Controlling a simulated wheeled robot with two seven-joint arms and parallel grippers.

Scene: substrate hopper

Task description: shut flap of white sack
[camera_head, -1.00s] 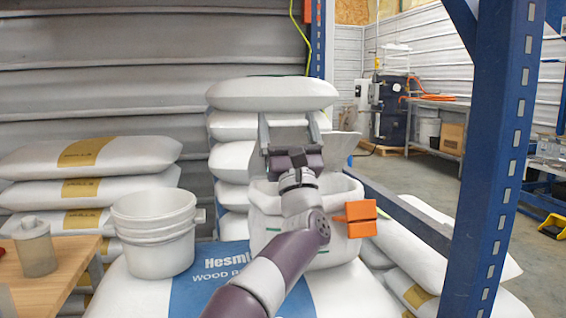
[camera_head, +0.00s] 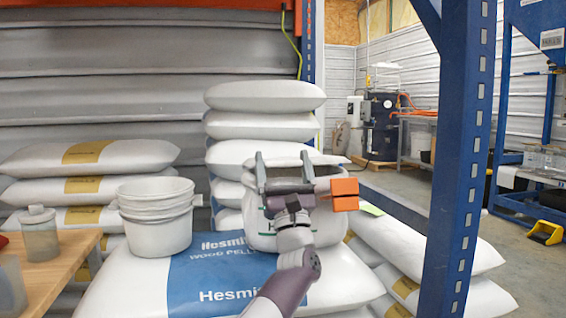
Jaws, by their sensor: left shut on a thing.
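The white sack (camera_head: 262,236) stands upright on a large pellet bag in the middle of the head view. Its flap (camera_head: 325,159) shows as a pale edge at the top right, behind my gripper. My left gripper (camera_head: 284,164) is at the sack's upper front, its two fingers well apart and pointing away, shut on the sack. The exact part between the fingers is hard to see. An orange block (camera_head: 344,194) sits at the sack's right side, close beside the gripper. My right gripper is out of view.
Nested white buckets (camera_head: 160,236) stand left of the sack. A stack of white bags (camera_head: 262,97) rises behind it. A blue post (camera_head: 458,170) stands at the right. A wooden table (camera_head: 55,262) with a grey container (camera_head: 39,238) is at the left.

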